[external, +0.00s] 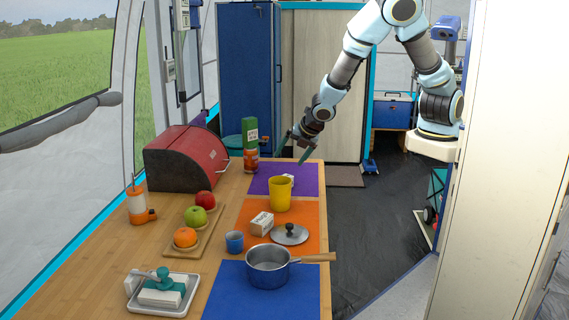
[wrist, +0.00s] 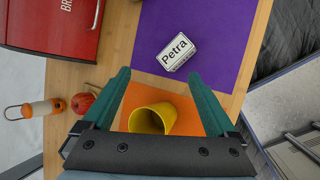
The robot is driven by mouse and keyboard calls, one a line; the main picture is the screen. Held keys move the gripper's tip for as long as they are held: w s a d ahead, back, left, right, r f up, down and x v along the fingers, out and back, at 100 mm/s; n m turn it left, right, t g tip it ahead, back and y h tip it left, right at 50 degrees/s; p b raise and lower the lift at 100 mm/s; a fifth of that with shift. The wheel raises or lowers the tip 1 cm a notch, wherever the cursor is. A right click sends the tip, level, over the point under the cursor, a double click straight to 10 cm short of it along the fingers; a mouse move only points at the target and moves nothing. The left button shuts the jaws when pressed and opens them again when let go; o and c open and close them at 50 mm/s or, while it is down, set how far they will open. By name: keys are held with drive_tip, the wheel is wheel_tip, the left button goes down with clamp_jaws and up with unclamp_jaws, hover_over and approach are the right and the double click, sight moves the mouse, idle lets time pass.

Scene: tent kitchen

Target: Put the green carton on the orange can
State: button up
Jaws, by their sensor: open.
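The green carton (external: 250,131) stands upright at the far end of the wooden counter. Its lower end meets the top of the orange can (external: 251,160), and it appears to rest on it. I cannot see the contact clearly. The can stands upright on the counter beside the red bread box. My gripper (external: 304,150) is open and empty, in the air to the right of the carton and can, apart from both. In the wrist view its two green fingers (wrist: 160,76) are spread wide with nothing between their tips. The carton and can are not visible there.
A yellow cup (external: 280,195) and a small white Petra box (wrist: 178,53) are below my gripper, the box on the purple mat (external: 262,180). The red bread box (external: 187,158) stands left of the can. A pot (external: 268,270) and lid (external: 290,233) are nearer.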

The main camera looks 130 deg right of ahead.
drive_tip(key=w+a+m+t+y, duration=0.1)
drive_tip(key=w+a+m+y, duration=0.2)
drive_tip(key=a, duration=0.9)
drive_tip(key=s+a+r+m+y, duration=0.2)
drive_tip(key=a+r+m, duration=0.2)
drive_tip(key=a, duration=0.5)
drive_tip(key=s+a+r+m+y, duration=0.1)
drive_tip(key=s+a+r+m, duration=0.1)
drive_tip(key=a, duration=0.8)
wheel_tip(320, 180, up, 3)
drive_tip(key=shift+s+f+m+y, duration=0.15)
drive_tip(key=shift+s+m+y, duration=0.25)
drive_tip(key=shift+m, duration=0.5)
